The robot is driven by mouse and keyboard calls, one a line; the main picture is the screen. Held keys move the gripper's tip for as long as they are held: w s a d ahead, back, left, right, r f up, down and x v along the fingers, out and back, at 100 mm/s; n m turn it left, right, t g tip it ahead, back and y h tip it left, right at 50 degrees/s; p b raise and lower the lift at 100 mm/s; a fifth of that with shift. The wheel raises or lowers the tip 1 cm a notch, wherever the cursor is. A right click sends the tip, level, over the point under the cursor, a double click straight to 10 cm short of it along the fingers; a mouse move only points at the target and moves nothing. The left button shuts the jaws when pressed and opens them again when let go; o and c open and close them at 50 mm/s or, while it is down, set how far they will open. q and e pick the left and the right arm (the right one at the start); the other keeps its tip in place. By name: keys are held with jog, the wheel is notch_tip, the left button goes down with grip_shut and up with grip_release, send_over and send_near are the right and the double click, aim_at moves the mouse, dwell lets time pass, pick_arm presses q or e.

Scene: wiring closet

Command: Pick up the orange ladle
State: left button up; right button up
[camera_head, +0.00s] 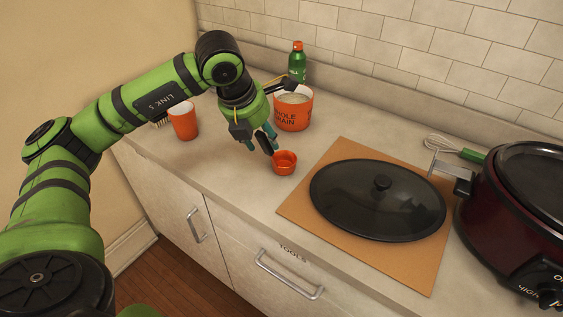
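A small round orange cup shape (285,163), which looks like the bowl of the orange ladle, rests on the pale counter. I cannot make out its handle; it may be hidden by my gripper. My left gripper (260,147) points down just to the left of and above this orange bowl. Its dark, teal-tipped fingers are apart, with nothing visible between them. My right gripper is not in view.
An orange lettered container (293,112) and a green bottle (297,62) stand behind the gripper. An orange cup (184,125) is left. A dark lid (375,205) lies on a brown board (412,272). A red cooker (495,222) and whisk (455,146) are right.

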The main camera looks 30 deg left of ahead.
pick_arm(q)
grip_shut()
jog(key=shift+o, duration=1.6)
grip_release()
